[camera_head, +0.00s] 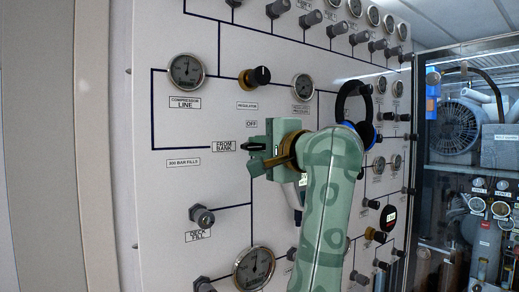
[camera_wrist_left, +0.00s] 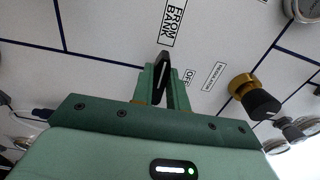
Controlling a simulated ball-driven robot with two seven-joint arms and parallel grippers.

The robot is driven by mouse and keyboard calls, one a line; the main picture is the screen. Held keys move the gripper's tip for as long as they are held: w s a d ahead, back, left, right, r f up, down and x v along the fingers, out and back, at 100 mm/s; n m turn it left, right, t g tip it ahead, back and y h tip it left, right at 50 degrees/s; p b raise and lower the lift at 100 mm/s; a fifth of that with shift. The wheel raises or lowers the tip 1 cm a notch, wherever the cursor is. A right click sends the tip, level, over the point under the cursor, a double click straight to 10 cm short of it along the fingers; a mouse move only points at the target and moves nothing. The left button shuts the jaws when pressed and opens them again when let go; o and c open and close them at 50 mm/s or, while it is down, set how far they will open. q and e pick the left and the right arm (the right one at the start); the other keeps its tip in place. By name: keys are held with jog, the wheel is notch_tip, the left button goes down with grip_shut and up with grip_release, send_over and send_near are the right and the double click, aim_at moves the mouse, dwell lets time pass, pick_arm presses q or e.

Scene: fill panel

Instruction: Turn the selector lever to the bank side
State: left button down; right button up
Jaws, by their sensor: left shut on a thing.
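The white fill panel (camera_head: 220,110) fills the middle of the head view. My left gripper (camera_head: 262,150) is at the panel, just right of the FROM BANK label (camera_head: 224,146) and below the OFF label (camera_head: 252,124). In the left wrist view my left gripper (camera_wrist_left: 163,84) is shut on the black selector lever (camera_wrist_left: 162,62), one green finger on each side. The lever's tip points toward the FROM BANK label (camera_wrist_left: 174,20), with the OFF label (camera_wrist_left: 188,77) to its right. In the head view the gripper hides most of the lever. My right gripper does not show.
A black regulator knob (camera_head: 260,76) with a brass collar sits above the gripper; it shows at right in the left wrist view (camera_wrist_left: 258,100). Gauges (camera_head: 186,71) and several small valves stand out around. A headset (camera_head: 355,105) hangs behind my left arm.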

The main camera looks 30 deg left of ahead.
pick_arm(q)
jog(key=c, duration=1.4)
grip_release()
jog(key=shift+d, duration=0.1)
jog(key=v, duration=1.6)
jog(key=shift+f, duration=0.1)
